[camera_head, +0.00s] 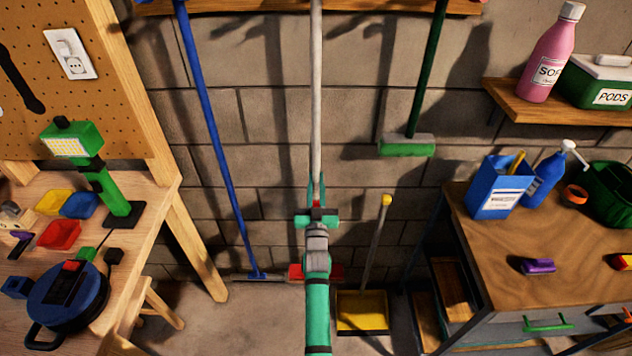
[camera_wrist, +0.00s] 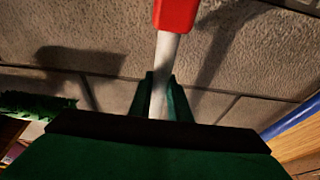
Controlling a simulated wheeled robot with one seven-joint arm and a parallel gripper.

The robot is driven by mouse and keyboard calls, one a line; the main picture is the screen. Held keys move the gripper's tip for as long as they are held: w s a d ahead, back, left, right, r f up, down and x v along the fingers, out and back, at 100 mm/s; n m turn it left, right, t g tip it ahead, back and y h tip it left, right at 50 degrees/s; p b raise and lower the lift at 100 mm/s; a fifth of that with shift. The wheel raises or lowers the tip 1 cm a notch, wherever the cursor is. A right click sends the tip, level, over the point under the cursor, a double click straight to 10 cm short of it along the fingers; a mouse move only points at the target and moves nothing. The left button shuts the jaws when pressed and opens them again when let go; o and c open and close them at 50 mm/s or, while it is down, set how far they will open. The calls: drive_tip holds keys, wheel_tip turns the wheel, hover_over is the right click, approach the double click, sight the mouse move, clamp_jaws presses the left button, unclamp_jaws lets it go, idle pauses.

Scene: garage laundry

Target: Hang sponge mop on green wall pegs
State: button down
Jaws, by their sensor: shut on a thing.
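The sponge mop has a long white handle (camera_head: 316,100) that stands near upright and runs out of the top of the head view. Its red lower part (camera_head: 296,272) shows partly behind my arm. My gripper (camera_head: 316,200) is shut around the white handle, well above the red part. In the wrist view the handle (camera_wrist: 163,80) lies between my fingers, with a red section (camera_wrist: 175,15) at the top edge. Only the lower edge of a wooden wall rail (camera_head: 400,6) shows at the top of the head view. No green pegs are visible.
A blue-handled tool (camera_head: 215,130) is to the left, and a green broom (camera_head: 408,146) is off the floor to the right. A yellow dustpan (camera_head: 362,312) stands on the floor. A workbench (camera_head: 150,195) and a cabinet (camera_head: 480,235) flank the space.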

drive_tip(key=shift+f, duration=0.1)
drive_tip(key=c, duration=1.6)
unclamp_jaws()
drive_tip(key=shift+c, duration=0.2)
drive_tip(key=shift+o, duration=0.4)
drive_tip(key=shift+f, duration=0.1)
drive_tip(key=v, duration=1)
drive_tip(key=shift+s, duration=0.35)
